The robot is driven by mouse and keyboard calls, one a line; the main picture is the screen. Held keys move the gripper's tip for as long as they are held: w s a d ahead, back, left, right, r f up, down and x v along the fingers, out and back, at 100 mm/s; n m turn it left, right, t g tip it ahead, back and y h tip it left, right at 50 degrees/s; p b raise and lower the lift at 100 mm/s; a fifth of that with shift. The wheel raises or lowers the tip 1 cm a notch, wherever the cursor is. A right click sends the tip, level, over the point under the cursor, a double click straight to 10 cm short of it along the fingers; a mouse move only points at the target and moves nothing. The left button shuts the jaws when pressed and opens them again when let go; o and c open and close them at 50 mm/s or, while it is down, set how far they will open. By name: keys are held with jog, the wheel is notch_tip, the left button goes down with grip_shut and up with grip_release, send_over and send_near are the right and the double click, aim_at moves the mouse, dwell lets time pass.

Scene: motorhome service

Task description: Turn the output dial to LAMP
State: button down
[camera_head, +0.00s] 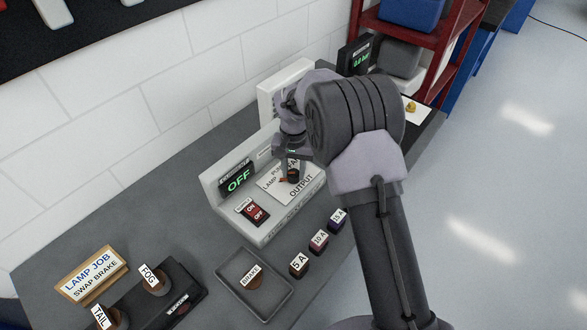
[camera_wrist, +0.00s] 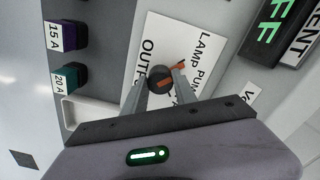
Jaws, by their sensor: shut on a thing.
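The output dial is a dark round knob (camera_wrist: 161,80) with an orange-red pointer, on a white plate (camera_wrist: 150,45) lettered OUTPUT, LAMP and PUMP, partly covered. My gripper (camera_wrist: 161,88) is shut on the dial, one finger on each side. In the wrist view the pointer sticks out to the right of the knob, near the lettering; I cannot tell exactly which mark it meets. In the head view the dial (camera_head: 293,176) sits on the grey power unit (camera_head: 263,232), under my gripper (camera_head: 290,165). The unit's display (camera_head: 238,181) reads OFF in green.
A red ON/OFF switch (camera_head: 252,212) is left of the dial. Fuses marked 5 A (camera_head: 299,265), 10 A (camera_head: 319,242) and 15 A (camera_head: 338,220) stand in front of the unit. A tray (camera_head: 226,277) holds the BRAKE piece (camera_head: 254,281). A LAMP JOB sign (camera_head: 91,275) stands at left.

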aim_at(294, 173)
jog(key=shift+n, duration=0.6)
jog(key=c, duration=1)
grip_release()
notch_tip(294, 173, up, 18)
jog(key=p, duration=0.3)
jog(key=shift+f+p, duration=0.25)
jog(key=shift+p, duration=0.05)
